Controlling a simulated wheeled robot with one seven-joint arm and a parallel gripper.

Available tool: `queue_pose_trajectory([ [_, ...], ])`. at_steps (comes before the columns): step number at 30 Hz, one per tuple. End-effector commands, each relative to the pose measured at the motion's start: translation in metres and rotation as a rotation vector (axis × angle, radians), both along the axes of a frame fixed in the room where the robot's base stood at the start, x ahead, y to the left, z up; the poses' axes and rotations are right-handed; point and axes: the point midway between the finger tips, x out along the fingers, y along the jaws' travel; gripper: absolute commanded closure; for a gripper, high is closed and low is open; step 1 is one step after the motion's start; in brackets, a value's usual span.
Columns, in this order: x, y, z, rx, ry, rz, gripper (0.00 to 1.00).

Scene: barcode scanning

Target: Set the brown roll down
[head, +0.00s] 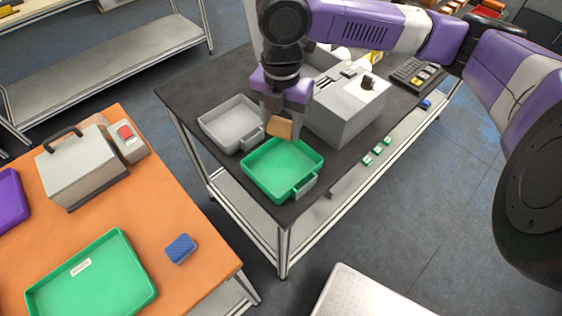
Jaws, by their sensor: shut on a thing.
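My gripper (282,118) points down over the black-topped table and is shut on the brown roll (280,128). The roll shows as a small tan-brown shape between the fingertips, at the far edge of the green tray (281,176) on that table. I cannot tell whether the roll touches the tray rim or hangs above it. The green tray looks empty. A grey tray (222,130) stands just to its left and also looks empty.
A grey box machine (345,118) stands close right of my gripper. A keypad (412,74) lies further back. The orange table (200,280) at left holds another green tray (90,285), a blue block (181,249) and a metal box with a handle (80,165).

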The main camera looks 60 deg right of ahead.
Motion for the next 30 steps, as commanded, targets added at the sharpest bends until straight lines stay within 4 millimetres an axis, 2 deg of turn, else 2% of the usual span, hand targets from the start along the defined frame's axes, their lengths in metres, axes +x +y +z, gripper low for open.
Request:
queue_pose_trajectory([
  [6, -0.001, 0.0, -0.053, 0.002, 0.003, -0.002, 0.88],
  [12, 0.0, 0.0, -0.089, 0.0, 0.001, -0.003, 0.88],
  [20, 0.0, -0.001, -0.107, 0.0, 0.0, -0.004, 0.88],
  [27, 0.0, 0.0, -0.139, 0.0, 0.001, -0.003, 0.88],
  [30, 0.0, 0.0, -0.143, 0.0, -0.001, -0.003, 0.88],
])
